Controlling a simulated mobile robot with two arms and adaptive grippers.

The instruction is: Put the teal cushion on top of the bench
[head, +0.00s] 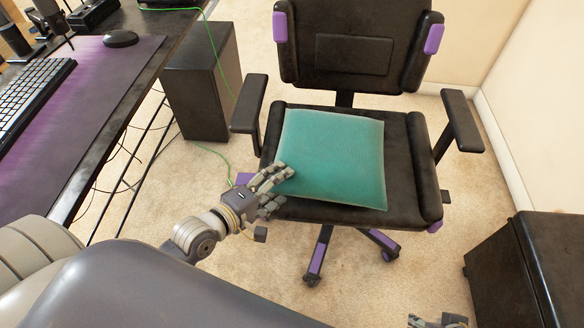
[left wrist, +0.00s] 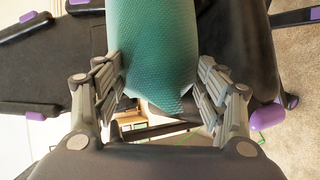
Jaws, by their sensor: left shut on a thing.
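The teal cushion (head: 332,155) lies on the seat of a black office chair (head: 422,165). My left gripper (head: 272,187) is at the cushion's left front corner and shut on it. In the left wrist view the cushion (left wrist: 152,50) stands between the two fingers of the left gripper (left wrist: 165,95). My right gripper (head: 438,321) shows only in part at the bottom edge, apart from the cushion; its jaws cannot be made out. A dark, low, box-like piece (head: 545,250) at the lower right may be the bench; only part of it shows.
The chair has armrests on both sides of the seat, the right one (head: 462,120) near the wall. A desk (head: 110,90) with a keyboard (head: 32,95) and mouse stands at the left. A dark computer case (head: 200,90) stands beside it. Carpet between the chair and the dark piece is clear.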

